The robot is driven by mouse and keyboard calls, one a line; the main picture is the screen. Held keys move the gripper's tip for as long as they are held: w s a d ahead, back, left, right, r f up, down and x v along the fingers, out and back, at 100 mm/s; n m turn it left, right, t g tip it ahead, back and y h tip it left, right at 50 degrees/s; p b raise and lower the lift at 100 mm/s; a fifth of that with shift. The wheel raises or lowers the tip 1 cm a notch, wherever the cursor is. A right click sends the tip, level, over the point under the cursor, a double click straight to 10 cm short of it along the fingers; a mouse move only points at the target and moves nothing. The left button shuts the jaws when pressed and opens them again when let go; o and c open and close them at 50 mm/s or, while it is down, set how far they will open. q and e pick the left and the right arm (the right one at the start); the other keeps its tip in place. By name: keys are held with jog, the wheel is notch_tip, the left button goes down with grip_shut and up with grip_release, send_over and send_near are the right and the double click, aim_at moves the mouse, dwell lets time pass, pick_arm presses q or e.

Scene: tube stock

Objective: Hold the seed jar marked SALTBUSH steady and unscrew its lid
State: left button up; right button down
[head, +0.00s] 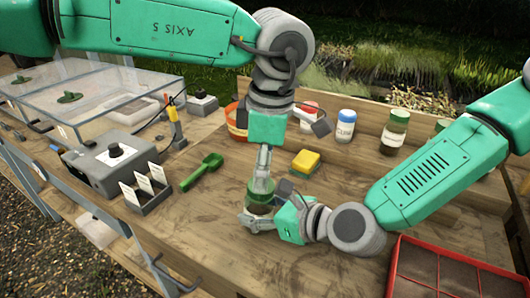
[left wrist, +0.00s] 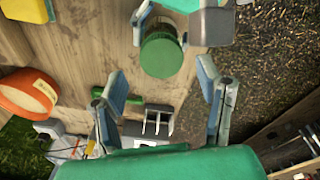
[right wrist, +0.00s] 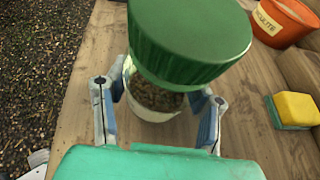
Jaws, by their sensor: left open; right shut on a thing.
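I cannot read a name on this jar. My right gripper (head: 268,208) is shut on the jar's body below the lid, one finger on each side. My left gripper (head: 288,152) is open, pointing down above the jar. In the left wrist view, the lid lies just beyond its spread fingers (left wrist: 160,72), with no contact visible.
Behind stand a red-lidded jar (head: 309,117), a blue-lidded jar (head: 345,127) and a green-lidded jar (head: 394,133). A yellow sponge (head: 306,160), green scoop (head: 202,172), orange pot (right wrist: 284,20) and card holder (head: 148,198) are nearby. A red tray (head: 396,272) sits front right.

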pick_arm(q)
jog(key=shift+w+a+f, duration=0.15)
jog(key=shift+f, duration=1.95)
jog(key=c, duration=1.2)
jog(key=n, duration=0.2)
jog(key=shift+n, duration=0.3)
jog(key=shift+c, duration=0.2)
jog(key=shift+s+r, duration=0.1)
jog(key=shift+s, duration=0.1)
jog(key=shift+r, duration=0.1)
jog(key=shift+s+r, duration=0.1)
jog(key=shift+r, duration=0.9)
